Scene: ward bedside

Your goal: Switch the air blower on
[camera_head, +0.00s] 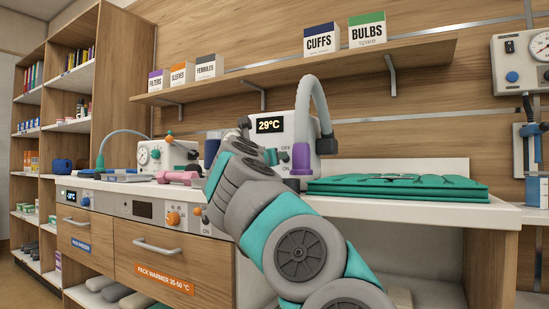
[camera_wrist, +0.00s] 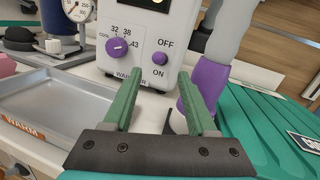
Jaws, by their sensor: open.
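The air blower (camera_head: 302,128) is a white box on the counter, with a lit display reading 29°C and a grey hose arching to a purple end. In the wrist view, its front (camera_wrist: 113,22) has a purple dial (camera_wrist: 117,47) marked 32, 38, 43 and a small purple switch (camera_wrist: 160,58) between OFF above and ON below. I cannot tell the switch's position. My gripper (camera_wrist: 158,82) is open, its two green fingers pointing at the panel, with the switch showing between and just beyond the tips. In the head view, my gripper (camera_head: 272,156) partly hides the blower's front.
Folded green blankets (camera_head: 400,186) lie right of the blower, close to the hose's purple end (camera_head: 301,158). A metal tray (camera_wrist: 60,105) lies at left in the wrist view. A white gauge unit (camera_head: 165,155) stands left on the counter. A shelf (camera_head: 300,72) with boxes runs above.

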